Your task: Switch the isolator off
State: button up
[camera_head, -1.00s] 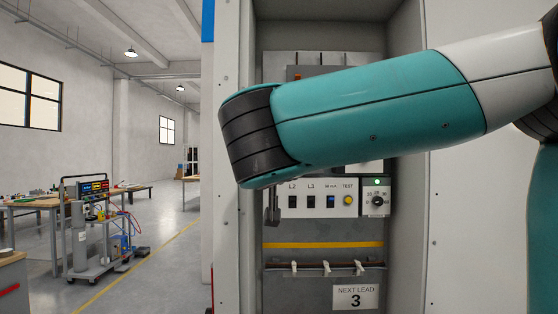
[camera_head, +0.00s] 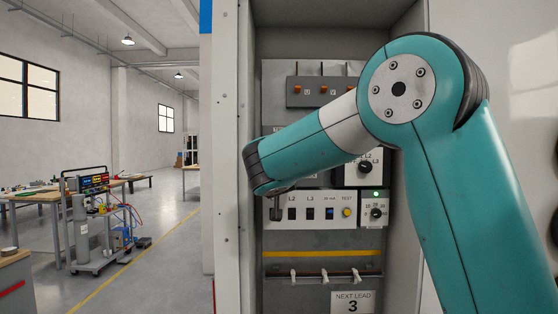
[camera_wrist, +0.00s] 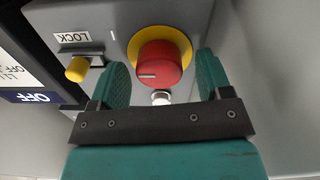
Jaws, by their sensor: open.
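The isolator's round red knob (camera_wrist: 160,66) sits on a yellow disc (camera_wrist: 134,45) in the wrist view. A white line on the knob lies roughly level, towards its left side. My gripper (camera_wrist: 163,62) is open, with one teal finger at each side of the knob; a gap shows on the right, and contact on the left I cannot tell. A yellow pin (camera_wrist: 77,69) sits below an upside-down LOCK label (camera_wrist: 74,37). In the head view my arm hides the knob and gripper.
In the head view, the cabinet holds a breaker row (camera_head: 310,208), a selector dial (camera_head: 366,167), a lit green lamp (camera_head: 376,194) and a row of orange terminals (camera_head: 322,90). The cabinet's left wall (camera_head: 231,150) stands close to my arm's end. A trolley (camera_head: 88,225) stands far left.

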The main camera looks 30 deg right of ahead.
jog(key=shift+w+d, duration=0.2)
jog(key=shift+w, duration=0.05)
jog(key=c, duration=0.9)
jog(key=shift+c, duration=0.2)
